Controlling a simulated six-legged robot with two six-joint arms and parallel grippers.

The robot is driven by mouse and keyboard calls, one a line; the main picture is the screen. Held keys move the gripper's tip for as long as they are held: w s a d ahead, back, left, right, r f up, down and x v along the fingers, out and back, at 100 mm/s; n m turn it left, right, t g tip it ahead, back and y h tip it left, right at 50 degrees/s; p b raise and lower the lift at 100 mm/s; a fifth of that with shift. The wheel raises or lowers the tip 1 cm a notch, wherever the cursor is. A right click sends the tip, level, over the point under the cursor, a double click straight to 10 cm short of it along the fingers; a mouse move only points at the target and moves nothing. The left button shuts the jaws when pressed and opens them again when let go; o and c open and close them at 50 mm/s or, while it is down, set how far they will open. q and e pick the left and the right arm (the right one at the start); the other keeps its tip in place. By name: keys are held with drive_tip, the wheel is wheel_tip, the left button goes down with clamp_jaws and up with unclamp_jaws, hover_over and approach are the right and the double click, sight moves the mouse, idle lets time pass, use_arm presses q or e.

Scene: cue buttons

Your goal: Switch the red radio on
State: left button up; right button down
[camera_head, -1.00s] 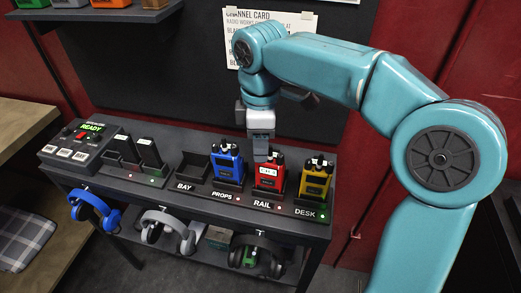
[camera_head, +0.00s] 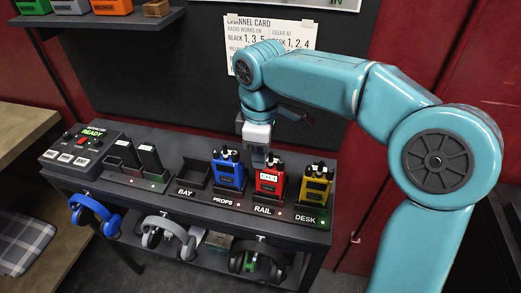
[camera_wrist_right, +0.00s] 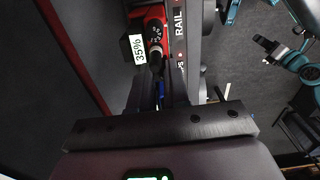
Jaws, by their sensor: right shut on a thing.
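The red radio (camera_head: 269,186) stands upright in the slot marked RAIL, with a pale readout on its front. A red light (camera_head: 279,213) glows beside the RAIL label. My right gripper (camera_head: 262,160) reaches down to the top of this radio and is shut on one of its black top knobs. In the right wrist view the gripper (camera_wrist_right: 163,78) meets the black knob (camera_wrist_right: 154,56) beside the radio's red body (camera_wrist_right: 150,13). A white "35%" label shows there too. The fingers partly hide the knob. My left gripper is out of view.
A blue radio (camera_head: 227,176) at PROPS and a yellow radio (camera_head: 316,184) at DESK stand close on either side. The BAY slot (camera_head: 193,172) is empty. A console (camera_head: 82,150) reads READY. Headphones (camera_head: 170,236) hang below. A channel card (camera_head: 265,30) is on the wall.

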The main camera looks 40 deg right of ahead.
drive_tip(key=shift+m, duration=0.4)
drive_tip(key=c, duration=1.1)
unclamp_jaws()
drive_tip(key=shift+r, duration=0.1)
wheel_tip(320, 180, up, 16)
drive_tip(key=p, duration=0.4)
drive_tip(key=shift+r, duration=0.1)
